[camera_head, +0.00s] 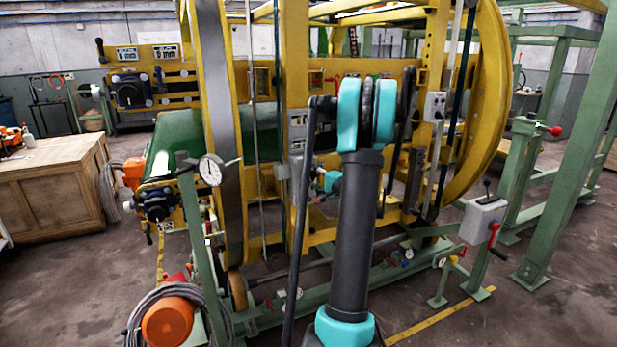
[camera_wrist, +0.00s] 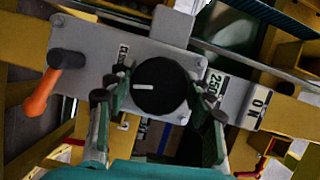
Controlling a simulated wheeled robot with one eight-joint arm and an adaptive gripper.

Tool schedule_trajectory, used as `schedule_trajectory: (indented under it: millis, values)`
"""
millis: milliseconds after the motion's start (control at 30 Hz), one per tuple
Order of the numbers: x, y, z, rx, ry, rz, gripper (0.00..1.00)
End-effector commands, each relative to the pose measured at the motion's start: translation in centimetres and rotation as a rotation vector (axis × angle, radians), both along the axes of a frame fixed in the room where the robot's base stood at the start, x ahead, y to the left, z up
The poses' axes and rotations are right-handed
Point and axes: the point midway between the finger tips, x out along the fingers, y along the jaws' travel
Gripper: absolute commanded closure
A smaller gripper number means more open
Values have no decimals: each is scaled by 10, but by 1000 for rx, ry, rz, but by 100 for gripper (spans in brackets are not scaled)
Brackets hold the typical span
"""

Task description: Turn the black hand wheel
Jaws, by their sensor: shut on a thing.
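The black hand wheel (camera_wrist: 160,84) is round, with a white line pointing left on its face. It is mounted on a light grey plate (camera_wrist: 92,42) in the wrist view. My gripper (camera_wrist: 161,92) is shut on the wheel, with one green finger at its left rim and the other at its right rim.
An orange lever with a black end (camera_wrist: 52,85) sticks out left of the wheel. A white label (camera_wrist: 215,85) is to the right. A grey control box (camera_head: 482,220) is at right.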

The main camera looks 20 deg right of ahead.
Motion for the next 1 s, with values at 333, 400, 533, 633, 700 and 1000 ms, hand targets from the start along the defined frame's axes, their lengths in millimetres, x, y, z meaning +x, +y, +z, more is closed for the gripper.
schedule_trajectory:
  millis: [333,400,533,633,700,1000]
  values:
    - [-1,-1,-1,11,2,-1,77]
    - [-1,-1,-1,10,1,-1,77]
    - [-1,-1,-1,10,1,-1,39]
    - [0,-1,-1,10,1,-1,27]
    - [0,0,0,10,1,-1,26]
    - [-3,-2,0,11,0,-2,26]
